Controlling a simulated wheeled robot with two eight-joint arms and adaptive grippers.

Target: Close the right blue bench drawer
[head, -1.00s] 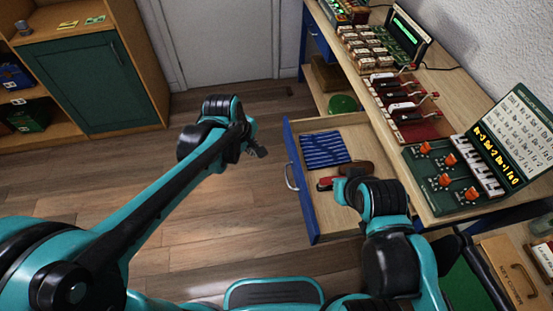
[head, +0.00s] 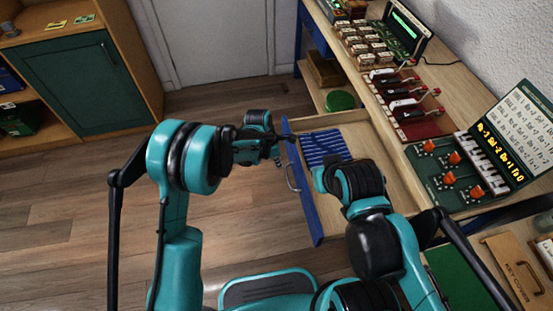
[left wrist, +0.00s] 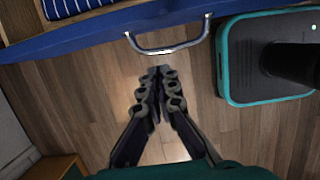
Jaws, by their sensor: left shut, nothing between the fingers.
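The right blue bench drawer (head: 308,208) stands pulled out from the bench in the head view. Its blue front also fills the top of the left wrist view (left wrist: 85,38). The curved metal handle (head: 291,178) is on that front, and it also shows in the left wrist view (left wrist: 168,50). My left gripper (head: 288,138) is at the drawer front's far end in the head view. In the left wrist view its shut, empty fingertips (left wrist: 158,72) point at the drawer front, just below the handle; contact cannot be told. My right gripper is not visible; my right arm covers part of the drawer.
A blue striped cloth (head: 325,147) lies in the drawer. The bench top (head: 455,92) carries switches, blocks and a small keyboard panel (head: 462,172). A green round item (head: 340,100) sits on the shelf beyond the drawer. The wooden floor (head: 90,200) to the left is clear.

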